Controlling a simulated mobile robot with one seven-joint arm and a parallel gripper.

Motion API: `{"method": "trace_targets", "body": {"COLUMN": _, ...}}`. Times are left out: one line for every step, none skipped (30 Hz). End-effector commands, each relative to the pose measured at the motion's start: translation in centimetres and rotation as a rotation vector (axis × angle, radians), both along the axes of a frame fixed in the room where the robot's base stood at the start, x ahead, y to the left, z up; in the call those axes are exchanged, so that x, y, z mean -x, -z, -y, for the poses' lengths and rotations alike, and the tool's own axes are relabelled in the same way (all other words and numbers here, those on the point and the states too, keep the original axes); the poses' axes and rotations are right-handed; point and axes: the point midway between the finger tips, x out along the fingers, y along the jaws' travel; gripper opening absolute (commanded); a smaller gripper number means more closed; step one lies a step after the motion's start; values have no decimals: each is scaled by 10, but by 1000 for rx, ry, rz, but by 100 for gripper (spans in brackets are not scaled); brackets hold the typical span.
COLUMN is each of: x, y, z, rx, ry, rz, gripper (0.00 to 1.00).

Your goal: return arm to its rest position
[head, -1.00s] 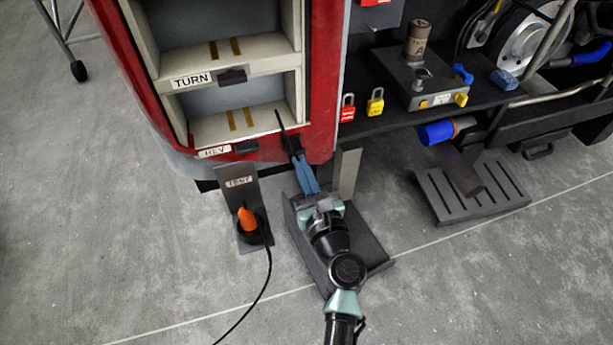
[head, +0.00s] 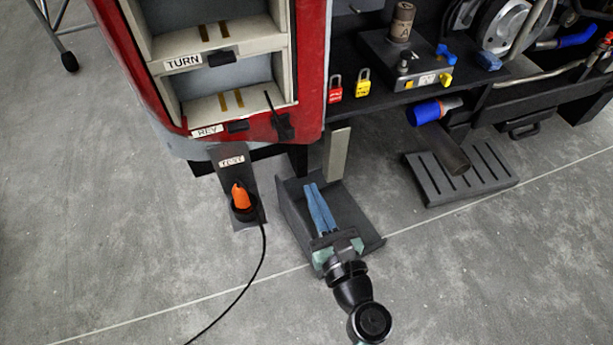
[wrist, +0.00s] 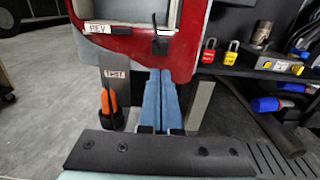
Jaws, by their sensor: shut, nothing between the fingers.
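My gripper (head: 319,208) has long blue fingers that lie side by side, shut with nothing between them. In the head view it hangs over the dark open tray (head: 364,238) on the floor, in front of the red coach body (head: 312,75) and apart from it. In the wrist view the blue fingers (wrist: 157,100) point towards the lower edge of the red body, below the REV label (wrist: 97,28). My forearm runs down towards the bottom of the head view.
Left of my gripper stands the TEST holder (head: 231,163) with an orange-handled tool (head: 240,196) and a trailing black cable (head: 262,258). A grey post (head: 338,153) stands behind the tray. A slotted black rack (head: 487,176) is at right. The floor in front is clear.

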Motion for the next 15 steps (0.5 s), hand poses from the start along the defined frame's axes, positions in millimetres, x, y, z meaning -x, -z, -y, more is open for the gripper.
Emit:
{"method": "trace_targets", "body": {"x": 3, "y": 0, "z": 1, "rx": 0, "ry": 1, "rz": 0, "gripper": 0}}
{"method": "trace_targets", "body": {"x": 4, "y": 0, "z": 2, "rx": 0, "ry": 1, "rz": 0, "gripper": 0}}
{"method": "trace_targets", "body": {"x": 6, "y": 0, "z": 2, "rx": 1, "ry": 0, "rz": 0, "gripper": 0}}
{"method": "trace_targets", "body": {"x": 6, "y": 0, "z": 2, "rx": 1, "ry": 0, "rz": 0, "gripper": 0}}
{"method": "trace_targets", "body": {"x": 6, "y": 0, "z": 2, "rx": 1, "ry": 0, "rz": 0, "gripper": 0}}
{"method": "trace_targets", "body": {"x": 6, "y": 0, "z": 2, "rx": 1, "ry": 0, "rz": 0, "gripper": 0}}
{"method": "trace_targets", "body": {"x": 6, "y": 0, "z": 2, "rx": 1, "ry": 0, "rz": 1, "gripper": 0}}
{"method": "trace_targets", "body": {"x": 6, "y": 0, "z": 2, "rx": 0, "ry": 0, "rz": 1, "gripper": 0}}
{"method": "trace_targets", "body": {"x": 6, "y": 0, "z": 2, "rx": 0, "ry": 0, "rz": 1, "gripper": 0}}
{"method": "trace_targets", "body": {"x": 6, "y": 0, "z": 2, "rx": 0, "ry": 0, "rz": 0, "gripper": 0}}
{"method": "trace_targets", "body": {"x": 6, "y": 0, "z": 2, "rx": 0, "ry": 0, "rz": 0, "gripper": 0}}
{"method": "trace_targets", "body": {"x": 6, "y": 0, "z": 2, "rx": 0, "ry": 0, "rz": 0, "gripper": 0}}
{"method": "trace_targets", "body": {"x": 6, "y": 0, "z": 2, "rx": 0, "ry": 0, "rz": 0, "gripper": 0}}
{"method": "trace_targets", "body": {"x": 6, "y": 0, "z": 2, "rx": 0, "ry": 0, "rz": 0, "gripper": 0}}
{"method": "trace_targets", "body": {"x": 6, "y": 0, "z": 2, "rx": 0, "ry": 0, "rz": 0, "gripper": 0}}
